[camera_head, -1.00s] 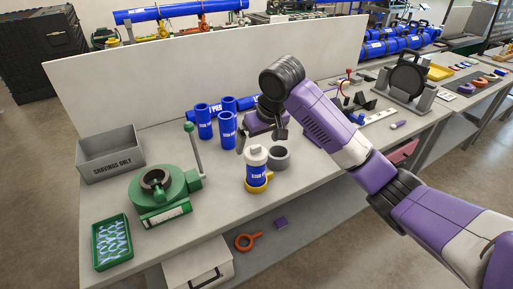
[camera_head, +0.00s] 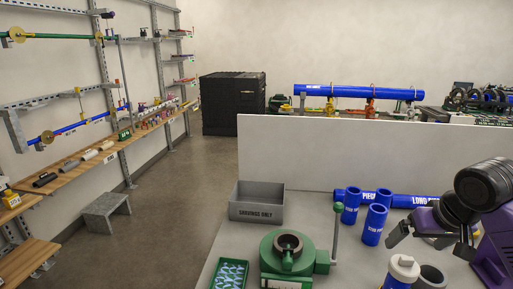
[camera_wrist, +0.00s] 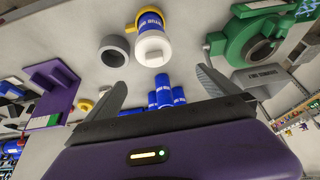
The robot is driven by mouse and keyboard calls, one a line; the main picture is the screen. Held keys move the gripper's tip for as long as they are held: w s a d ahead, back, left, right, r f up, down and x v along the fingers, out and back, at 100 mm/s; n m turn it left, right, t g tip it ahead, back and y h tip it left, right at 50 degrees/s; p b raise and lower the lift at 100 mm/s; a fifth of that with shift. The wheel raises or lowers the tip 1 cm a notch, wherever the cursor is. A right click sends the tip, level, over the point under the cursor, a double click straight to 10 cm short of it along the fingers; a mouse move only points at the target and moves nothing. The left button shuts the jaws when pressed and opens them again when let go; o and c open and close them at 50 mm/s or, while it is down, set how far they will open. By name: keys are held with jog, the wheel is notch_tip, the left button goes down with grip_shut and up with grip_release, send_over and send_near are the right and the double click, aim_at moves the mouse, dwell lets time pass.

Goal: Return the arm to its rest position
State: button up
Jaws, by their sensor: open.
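My gripper (camera_head: 428,238) is at the right of the head view, above the workbench (camera_head: 325,205), with my purple arm behind it. In the wrist view its two fingers (camera_wrist: 160,85) stand wide apart with nothing between them. A white-topped blue pipe piece (camera_head: 402,270) stands on the bench below the gripper. It also shows in the wrist view (camera_wrist: 152,45), apart from the fingers. A grey ring (camera_head: 431,278) is beside it.
Several blue pipe pieces (camera_head: 374,225) stand behind the gripper. A green clamp device (camera_head: 287,258) with an upright lever, a grey shavings bin (camera_head: 257,203) and a green tray (camera_head: 229,274) are on the left. A white panel (camera_head: 340,152) backs the bench.

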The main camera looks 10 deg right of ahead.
jog(key=w+r+t, duration=0.5)
jog(key=w+r, duration=0.1)
jog(key=a+r+m+t, duration=0.1)
jog(key=a+r+t, duration=0.2)
jog(key=a+t, duration=0.6)
jog(key=s+a+f+n+g+b, duration=0.1)
jog(key=s+a+f, duration=0.4)
jog(key=s, duration=0.9)
jog(key=s+a+f+n+g+b, duration=0.1)
jog(key=s+a+f, duration=0.4)
jog(key=s+f, duration=0.4)
jog(key=s+a+f+n+g+y+b, duration=0.1)
jog(key=s+a+f, duration=0.4)
jog(key=s, duration=1.6)
notch_tip(320, 180, down, 3)
jog(key=shift+s+f+n+g, duration=0.1)
jog(key=shift+s+n+g, duration=0.15)
jog(key=shift+n+g, duration=0.25)
